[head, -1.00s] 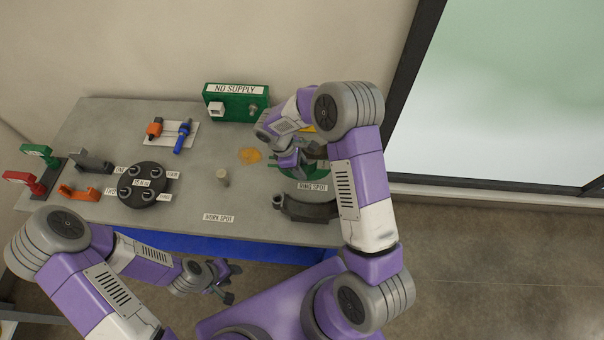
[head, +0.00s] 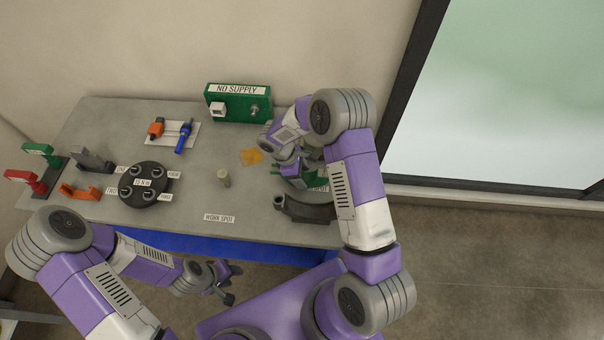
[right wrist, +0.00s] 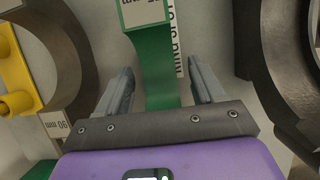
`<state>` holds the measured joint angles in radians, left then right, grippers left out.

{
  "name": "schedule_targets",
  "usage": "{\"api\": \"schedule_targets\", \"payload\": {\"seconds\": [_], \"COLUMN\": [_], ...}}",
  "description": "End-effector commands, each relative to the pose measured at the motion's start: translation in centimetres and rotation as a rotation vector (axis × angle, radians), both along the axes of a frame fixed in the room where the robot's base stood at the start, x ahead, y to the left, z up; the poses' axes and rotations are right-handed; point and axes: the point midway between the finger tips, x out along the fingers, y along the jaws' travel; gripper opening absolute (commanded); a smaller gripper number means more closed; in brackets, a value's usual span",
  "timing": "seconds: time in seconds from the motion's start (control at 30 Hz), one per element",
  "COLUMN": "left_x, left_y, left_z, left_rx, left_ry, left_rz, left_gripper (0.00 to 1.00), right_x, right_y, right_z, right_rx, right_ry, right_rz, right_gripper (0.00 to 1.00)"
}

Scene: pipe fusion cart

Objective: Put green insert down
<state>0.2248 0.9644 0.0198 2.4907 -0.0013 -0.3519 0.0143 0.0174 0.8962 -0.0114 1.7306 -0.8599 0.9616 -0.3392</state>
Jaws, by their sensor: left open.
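The green insert (right wrist: 152,65) is a curved green band with a white label. In the right wrist view it lies between the two grey fingers of my right gripper (right wrist: 160,90), with a visible gap on both sides, so the gripper is open around it. In the head view the insert (head: 297,182) shows only in part below my right gripper (head: 288,166). I cannot tell whether it touches the table. The RING SPOT label (right wrist: 180,40) is partly covered by it. My left gripper (head: 230,284) is open and empty in front of the table.
A dark half-ring (head: 308,209) lies in front of the insert. Dark rings stand on both sides in the right wrist view, with a yellow part (right wrist: 17,100) at left. A green NO SUPPLY box (head: 238,103) is behind.

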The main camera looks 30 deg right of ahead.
Motion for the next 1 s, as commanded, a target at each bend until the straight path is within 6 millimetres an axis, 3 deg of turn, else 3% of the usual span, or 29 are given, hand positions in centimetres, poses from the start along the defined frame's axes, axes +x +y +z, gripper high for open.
{"api": "schedule_targets", "payload": {"seconds": [0.33,0.8,1.0], "left_x": [0.0,0.0,0.0], "left_y": [0.0,0.0,0.0], "left_z": [0.4,0.3,0.3], "left_rx": [0.0,0.0,0.0], "left_ry": [0.0,0.0,0.0], "left_rz": [0.0,0.0,0.0], "left_gripper": [0.43,0.43,0.43], "right_x": [0.2,2.1,2.4], "right_y": [0.3,3.3,3.9], "right_z": [1.1,9.7,11.3], "right_rx": [0.0,0.0,0.001], "right_ry": [-0.003,-0.003,0.0], "right_rz": [0.001,0.001,0.001], "right_gripper": [0.68,0.68,0.68]}}
